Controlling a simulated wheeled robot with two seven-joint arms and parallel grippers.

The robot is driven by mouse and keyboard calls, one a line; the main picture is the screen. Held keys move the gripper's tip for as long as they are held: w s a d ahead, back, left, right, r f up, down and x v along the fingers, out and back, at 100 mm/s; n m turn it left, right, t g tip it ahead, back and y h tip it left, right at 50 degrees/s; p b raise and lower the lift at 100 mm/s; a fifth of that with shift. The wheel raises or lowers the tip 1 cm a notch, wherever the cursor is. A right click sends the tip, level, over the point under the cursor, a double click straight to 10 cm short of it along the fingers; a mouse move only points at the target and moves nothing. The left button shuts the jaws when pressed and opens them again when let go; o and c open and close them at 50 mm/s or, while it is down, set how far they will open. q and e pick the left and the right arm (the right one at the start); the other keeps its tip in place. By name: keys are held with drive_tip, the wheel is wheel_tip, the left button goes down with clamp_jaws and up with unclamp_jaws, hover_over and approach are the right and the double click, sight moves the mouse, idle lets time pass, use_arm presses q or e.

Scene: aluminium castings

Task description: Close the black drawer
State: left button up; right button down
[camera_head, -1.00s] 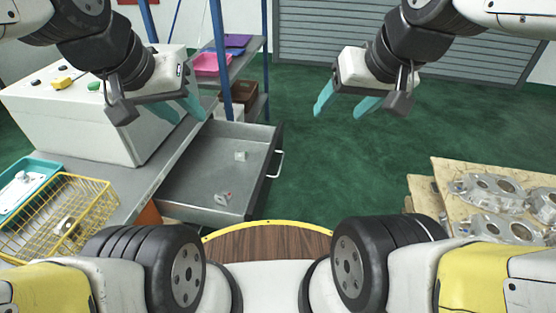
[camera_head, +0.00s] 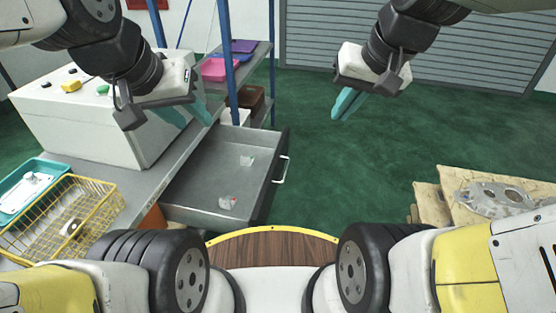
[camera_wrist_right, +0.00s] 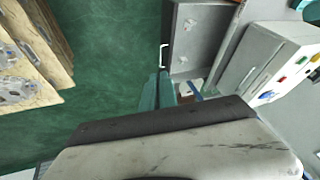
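The drawer (camera_head: 205,185) stands pulled out from under the grey workbench, with a grey inside, a dark front and a pale bar handle (camera_head: 281,170) facing right. In the right wrist view the drawer (camera_wrist_right: 188,55) and its handle (camera_wrist_right: 163,55) lie beyond the fingertips. My right gripper (camera_head: 347,105) hangs to the right of and above the handle, apart from it. Its teal fingers look shut together, with nothing between them. My left gripper (camera_head: 188,117) is over the bench near the drawer's back edge, with its fingers apart and empty.
On the bench are a white control box (camera_head: 95,120), a yellow wire basket (camera_head: 105,203) and a teal tray (camera_head: 32,178). A blue-post shelf (camera_head: 258,60) stands behind the drawer. A pallet with castings (camera_head: 490,198) is at right. Green floor right of the drawer is clear.

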drive_tip(key=w+d+f+m+g+y, duration=0.1)
drive_tip(key=w+f+m+g+y, duration=0.6)
drive_tip(key=w+f, duration=1.15)
drive_tip(key=m+t+y, duration=0.7)
drive_tip(key=m+y, duration=0.1)
drive_tip(key=m, duration=0.5)
approach(275, 179)
drive_tip(key=x, duration=0.7)
drive_tip(key=shift+w+d+f, duration=0.1)
drive_tip(key=shift+w+f, duration=0.05)
drive_tip(key=shift+f, duration=0.05)
